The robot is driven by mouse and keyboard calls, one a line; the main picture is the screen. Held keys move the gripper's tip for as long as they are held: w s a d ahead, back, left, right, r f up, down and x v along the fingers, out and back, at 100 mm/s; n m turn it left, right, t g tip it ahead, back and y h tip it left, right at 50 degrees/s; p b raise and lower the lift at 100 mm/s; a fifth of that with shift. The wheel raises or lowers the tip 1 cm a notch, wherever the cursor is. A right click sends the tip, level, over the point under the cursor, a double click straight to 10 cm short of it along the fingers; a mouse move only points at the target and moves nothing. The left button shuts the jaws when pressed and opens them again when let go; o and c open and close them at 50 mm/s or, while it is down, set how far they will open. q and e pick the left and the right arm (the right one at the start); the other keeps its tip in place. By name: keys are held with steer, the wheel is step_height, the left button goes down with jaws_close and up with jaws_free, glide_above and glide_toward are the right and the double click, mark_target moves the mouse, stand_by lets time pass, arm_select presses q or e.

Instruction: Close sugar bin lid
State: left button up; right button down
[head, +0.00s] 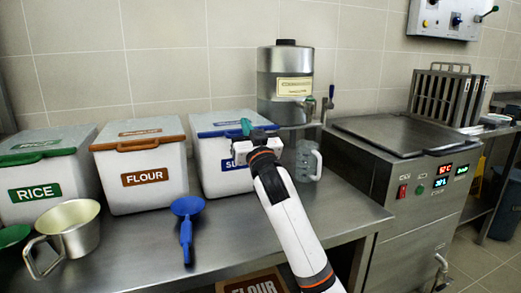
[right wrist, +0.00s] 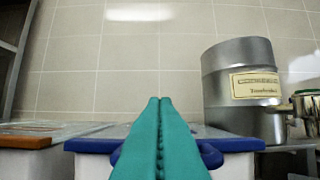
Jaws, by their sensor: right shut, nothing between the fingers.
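The sugar bin (head: 213,168) is a white bin at the back of the counter, its blue label partly hidden by my right arm. Its blue-rimmed lid (head: 205,134) lies flat across the top and looks down on the bin. The lid's blue front edge (right wrist: 90,146) and handle also show in the right wrist view. My right gripper (head: 246,127) is shut and empty, its teal fingers over the lid's front edge near the handle. The fingers (right wrist: 160,105) hide the lid's middle in the wrist view; contact cannot be told. My left gripper is out of view.
The flour bin (head: 140,178) and rice bin (head: 40,184) stand to the left, lids down. A steel dispenser (head: 285,80) and a clear jug (head: 308,160) are right of the sugar bin. A blue scoop (head: 187,207) and metal pot (head: 72,228) lie in front.

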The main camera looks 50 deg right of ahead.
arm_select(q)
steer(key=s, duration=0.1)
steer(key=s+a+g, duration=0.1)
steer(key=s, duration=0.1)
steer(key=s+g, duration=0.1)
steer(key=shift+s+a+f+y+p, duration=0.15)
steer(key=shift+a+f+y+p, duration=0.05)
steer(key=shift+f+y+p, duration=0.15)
arm_select(e)
steer(key=v, duration=0.9)
steer(key=shift+s+a+f, duration=0.15)
steer(key=shift+s, duration=0.2)
